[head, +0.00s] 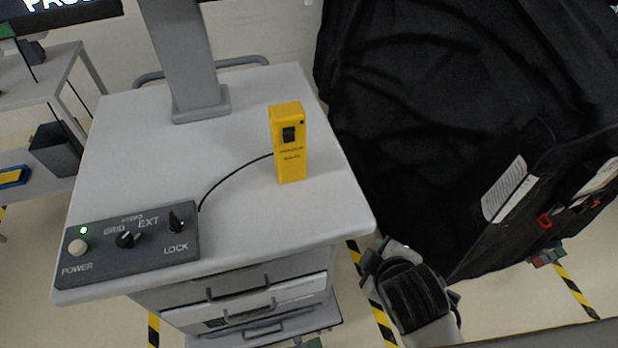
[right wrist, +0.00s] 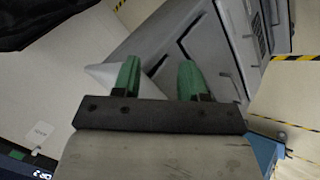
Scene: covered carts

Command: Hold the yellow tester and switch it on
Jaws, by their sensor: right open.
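The yellow tester (head: 291,150) is on the grey cart top (head: 235,110), right of its middle, and looks upright. A black switch (head: 289,134) is on its upper front; I cannot tell its position. A thin black cable runs from the tester toward the dark control box (head: 130,245). My right arm is low at the right in the head view, beside the cart and apart from the tester. In the right wrist view my right gripper (right wrist: 157,80) has its two green fingers apart with nothing held. My left gripper is not in view.
The control box has a lit green lamp (head: 84,230), a POWER button and two knobs. A grey post (head: 188,60) rises at the cart's back. A black covered cart (head: 420,110) stands close on the right. The cart top around the tester is clear.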

